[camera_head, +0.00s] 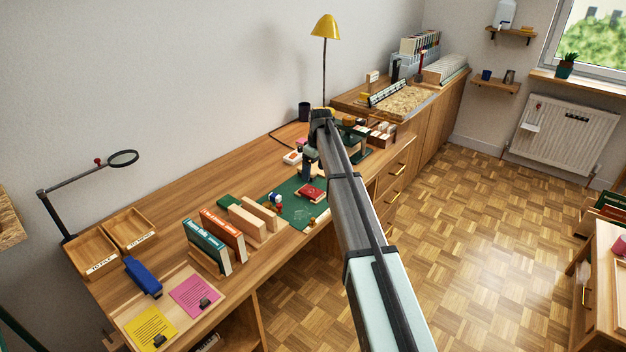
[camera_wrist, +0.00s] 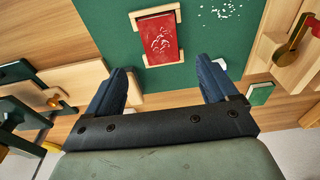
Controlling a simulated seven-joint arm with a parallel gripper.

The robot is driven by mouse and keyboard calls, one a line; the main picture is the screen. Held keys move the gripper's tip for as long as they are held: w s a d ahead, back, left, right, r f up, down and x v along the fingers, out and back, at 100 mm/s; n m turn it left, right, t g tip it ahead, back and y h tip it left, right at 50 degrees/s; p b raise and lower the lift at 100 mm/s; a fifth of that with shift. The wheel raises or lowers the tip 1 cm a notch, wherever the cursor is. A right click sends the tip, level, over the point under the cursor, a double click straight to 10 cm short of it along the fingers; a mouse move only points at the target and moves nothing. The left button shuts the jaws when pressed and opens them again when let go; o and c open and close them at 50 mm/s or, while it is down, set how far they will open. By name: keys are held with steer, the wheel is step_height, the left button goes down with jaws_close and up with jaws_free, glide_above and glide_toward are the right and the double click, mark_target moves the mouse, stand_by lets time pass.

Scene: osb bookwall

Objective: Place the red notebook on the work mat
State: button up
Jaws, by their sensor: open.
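A red notebook-like piece with white marks (camera_wrist: 161,40) lies flat between two pale wooden end pieces on the green work mat (camera_wrist: 110,28). In the head view the red notebook (camera_head: 311,192) is near the middle of the green mat (camera_head: 290,213). My gripper (camera_wrist: 163,75) is open and empty, with its two dark blue fingers apart. In the wrist view the notebook shows ahead of and between the fingertips, with no contact visible. In the head view my gripper (camera_head: 306,168) is above the mat, just behind the notebook, partly hidden by my arm.
Upright books (camera_head: 222,235) in wooden stands are left of the mat. A small red, white and blue item (camera_head: 277,203) stands on the mat's left part. Trays (camera_head: 92,253), a blue object (camera_head: 143,277) and a magnifier (camera_head: 123,158) are farther left. A yellow lamp (camera_head: 326,27) stands behind.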

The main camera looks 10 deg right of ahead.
steer(key=shift+s+d+r, duration=0.1)
steer(key=shift+s+r, duration=0.05)
steer(key=shift+r, duration=1.2)
